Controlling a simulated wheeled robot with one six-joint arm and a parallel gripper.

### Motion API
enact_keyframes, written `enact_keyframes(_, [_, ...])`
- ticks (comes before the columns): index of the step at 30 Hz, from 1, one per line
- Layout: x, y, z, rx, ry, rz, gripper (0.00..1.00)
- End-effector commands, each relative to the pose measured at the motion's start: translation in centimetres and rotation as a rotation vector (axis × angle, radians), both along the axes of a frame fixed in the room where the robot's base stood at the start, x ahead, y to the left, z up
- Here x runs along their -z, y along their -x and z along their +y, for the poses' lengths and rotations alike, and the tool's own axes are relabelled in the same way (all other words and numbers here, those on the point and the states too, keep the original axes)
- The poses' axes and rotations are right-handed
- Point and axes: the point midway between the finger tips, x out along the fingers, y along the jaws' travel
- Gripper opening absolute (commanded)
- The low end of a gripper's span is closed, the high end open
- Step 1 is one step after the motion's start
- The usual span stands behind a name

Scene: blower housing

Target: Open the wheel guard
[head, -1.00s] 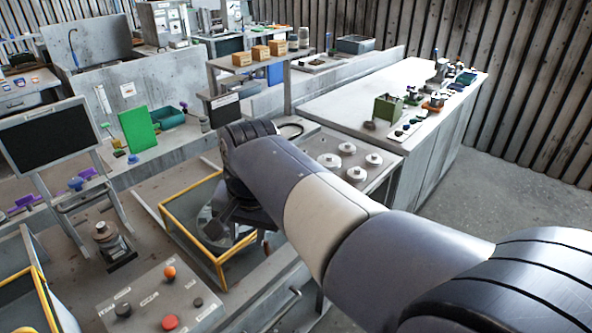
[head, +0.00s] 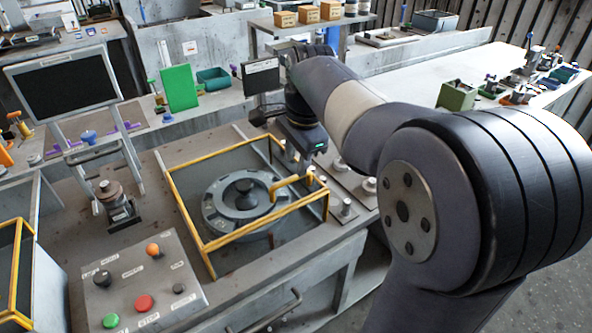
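The wheel guard (head: 186,208) is a yellow-edged box frame with see-through sides. It stands down around a grey round wheel (head: 222,206) with a dark hub on the bench. A yellow bent handle (head: 293,181) shows at the guard's right side. My gripper (head: 298,164) points down just behind and above the guard's right side, near the handle. I see no contact with the handle. Its fingers are small and partly hidden by its dark body, so their opening is unclear.
A control box (head: 143,281) with coloured buttons stands at the front left. A monitor (head: 66,88) on a stand and a small post device (head: 117,204) are left of the guard. Several round metal knobs stand right of it. A second yellow-edged frame (head: 14,262) is at the far left.

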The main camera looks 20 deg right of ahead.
Motion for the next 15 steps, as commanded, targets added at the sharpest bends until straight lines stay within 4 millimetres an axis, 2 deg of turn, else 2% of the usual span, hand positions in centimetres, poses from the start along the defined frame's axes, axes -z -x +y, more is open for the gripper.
enact_keyframes(3, [2.1, -0.3, 0.2, -0.001, 0.000, 0.004, 0.34])
enact_keyframes(6, [3.2, -0.6, 0.2, -0.001, 0.000, 0.002, 0.34])
enact_keyframes(15, [4.2, -0.8, 0.3, -0.001, 0.000, -0.001, 0.34])
